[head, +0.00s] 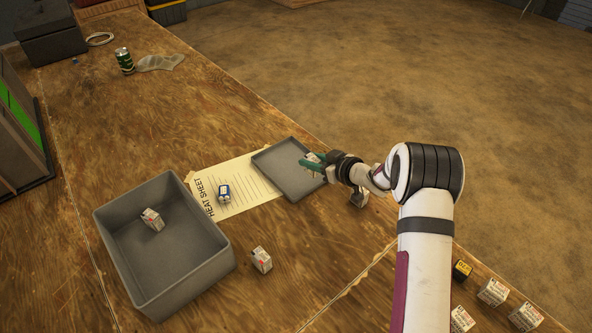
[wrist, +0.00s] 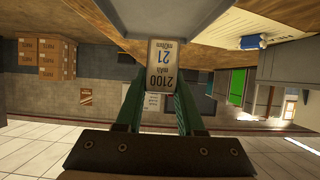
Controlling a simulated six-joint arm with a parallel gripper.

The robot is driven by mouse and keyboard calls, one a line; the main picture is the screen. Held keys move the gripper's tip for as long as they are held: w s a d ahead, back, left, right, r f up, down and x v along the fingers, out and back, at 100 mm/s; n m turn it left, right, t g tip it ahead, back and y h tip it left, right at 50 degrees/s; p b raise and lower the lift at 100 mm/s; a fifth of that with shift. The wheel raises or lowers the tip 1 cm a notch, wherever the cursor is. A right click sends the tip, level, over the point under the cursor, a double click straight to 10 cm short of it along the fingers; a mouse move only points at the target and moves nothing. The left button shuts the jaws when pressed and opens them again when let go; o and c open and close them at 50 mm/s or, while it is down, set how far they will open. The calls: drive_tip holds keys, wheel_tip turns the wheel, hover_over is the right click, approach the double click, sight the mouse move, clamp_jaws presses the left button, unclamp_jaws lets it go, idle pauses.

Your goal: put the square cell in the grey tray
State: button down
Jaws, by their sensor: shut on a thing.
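My gripper (head: 311,164) is shut on a pale square cell (wrist: 164,62), held between its green fingers (wrist: 158,100). The cell's label reads 2100 mAh and 21, upside down in the wrist view. In the head view the cell (head: 313,157) is mostly hidden by the fingers, over the right part of the shallow grey tray (head: 277,170). The tray also shows as a grey surface at the top of the wrist view (wrist: 190,15). I cannot tell whether the cell touches the tray. The visible part of the tray is empty.
A deep grey bin (head: 207,238) holds a white cell (head: 152,219). A blue-and-white cell (head: 224,193) lies on the heat sheet (head: 250,184). Another white cell (head: 262,259) stands right of the bin. Several cells (head: 493,291) sit near right. A can (head: 124,61) stands far left.

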drive_tip(key=a+f, duration=0.1)
drive_tip(key=w+a+f, duration=0.1)
drive_tip(key=a, duration=0.1)
drive_tip(key=shift+a+f, duration=0.15)
drive_tip(key=shift+a, duration=0.15)
drive_tip(key=shift+w+a+f, duration=0.1)
drive_tip(key=shift+a+f, duration=0.05)
drive_tip(key=shift+f, duration=0.95)
drive_tip(key=shift+w+a+f, duration=0.1)
drive_tip(key=shift+f, duration=0.95)
drive_tip(key=shift+f, duration=0.1)
drive_tip(key=c, duration=0.5)
unclamp_jaws()
drive_tip(key=shift+s, duration=0.1)
